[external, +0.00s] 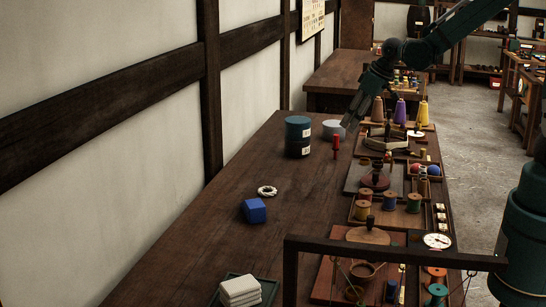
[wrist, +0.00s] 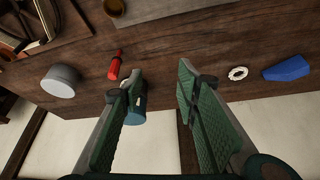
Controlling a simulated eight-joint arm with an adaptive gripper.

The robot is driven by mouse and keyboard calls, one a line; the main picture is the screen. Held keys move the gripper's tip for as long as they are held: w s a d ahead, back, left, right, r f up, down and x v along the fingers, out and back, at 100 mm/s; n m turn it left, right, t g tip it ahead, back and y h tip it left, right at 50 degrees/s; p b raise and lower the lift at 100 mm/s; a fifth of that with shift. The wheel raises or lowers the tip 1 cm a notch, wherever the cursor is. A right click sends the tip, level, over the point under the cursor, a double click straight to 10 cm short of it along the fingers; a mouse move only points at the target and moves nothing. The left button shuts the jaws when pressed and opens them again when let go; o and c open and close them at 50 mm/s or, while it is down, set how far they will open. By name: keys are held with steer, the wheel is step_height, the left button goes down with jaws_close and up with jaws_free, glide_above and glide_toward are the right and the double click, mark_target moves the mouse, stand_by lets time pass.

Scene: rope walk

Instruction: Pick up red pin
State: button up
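The red pin (external: 336,145) stands upright on the dark wooden table in the external view, just right of the dark stacked tins. It also shows in the wrist view (wrist: 115,67), to the left of my gripper's left finger and apart from it. My gripper (wrist: 160,80) is open, with a wide empty gap between its two green fingers. In the external view my gripper (external: 353,113) hangs above the table near the red pin. The left finger hides part of a teal tin in the wrist view.
Stacked teal and dark tins (external: 298,137) and a grey round tin (external: 332,130) stand close to the pin. A white ring (external: 267,191) and blue block (external: 255,210) lie nearer the front. Trays of spools (external: 388,200) line the right side. The table's left middle is clear.

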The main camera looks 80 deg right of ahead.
steer(key=m+p, duration=0.1)
steer(key=p, duration=0.3)
glide_toward(334, 148)
steer(key=shift+w+d+f+g, duration=0.25)
steer(key=shift+d+g, duration=0.05)
steer(key=shift+d, duration=0.05)
steer(key=shift+f, duration=0.15)
steer(key=shift+b+x, duration=0.3)
steer(key=shift+x, duration=0.9)
steer(key=shift+w+d+f, duration=0.1)
steer(key=shift+d+b+x, duration=0.1)
steer(key=shift+b+x, duration=0.1)
steer(key=shift+x, duration=1)
steer(key=shift+d+b+x, duration=0.15)
steer(key=shift+b+x, duration=0.05)
steer(key=shift+x, duration=1.05)
steer(key=shift+w, duration=0.15)
steer(key=c, duration=0.8)
